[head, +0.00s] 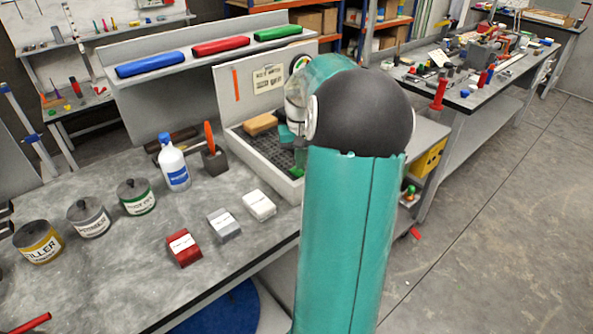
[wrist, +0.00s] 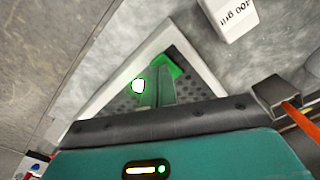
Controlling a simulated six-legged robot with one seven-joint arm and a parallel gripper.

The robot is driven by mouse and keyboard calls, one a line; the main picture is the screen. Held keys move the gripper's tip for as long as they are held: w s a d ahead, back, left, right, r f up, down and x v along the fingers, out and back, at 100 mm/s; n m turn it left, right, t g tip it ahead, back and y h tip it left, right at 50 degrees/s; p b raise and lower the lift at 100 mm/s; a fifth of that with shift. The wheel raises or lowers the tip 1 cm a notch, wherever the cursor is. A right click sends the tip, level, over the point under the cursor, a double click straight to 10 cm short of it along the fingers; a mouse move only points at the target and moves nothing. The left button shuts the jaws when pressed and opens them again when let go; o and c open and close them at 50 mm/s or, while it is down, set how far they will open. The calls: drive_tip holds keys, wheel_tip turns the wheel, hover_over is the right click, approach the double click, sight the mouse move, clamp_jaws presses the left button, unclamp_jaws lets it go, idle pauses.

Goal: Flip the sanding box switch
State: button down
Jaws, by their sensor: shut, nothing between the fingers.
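The sanding box is a white-rimmed tray (head: 281,182) with a dark perforated bed, at the bench's right end. A tan block (head: 260,124) lies in it. Its upright back panel (head: 229,82) carries an orange strip, a label and a partly hidden round fitting (head: 300,63). In the wrist view, the white rim (wrist: 206,72) and perforated bed show. My gripper (wrist: 164,70) is shut and empty, its green tips over the bed near a rim corner. A glowing white spot with a green edge (wrist: 138,86) shows beside the fingers. I cannot make out the switch for certain.
Red (head: 184,249), grey (head: 223,225) and white (head: 259,206) blocks stand before the box. Labelled tins (head: 137,197) stand farther left.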

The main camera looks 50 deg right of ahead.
sight(300, 172)
drive_tip(key=shift+f, duration=1)
idle(0.8)
drive_tip(key=shift+r, duration=3.55)
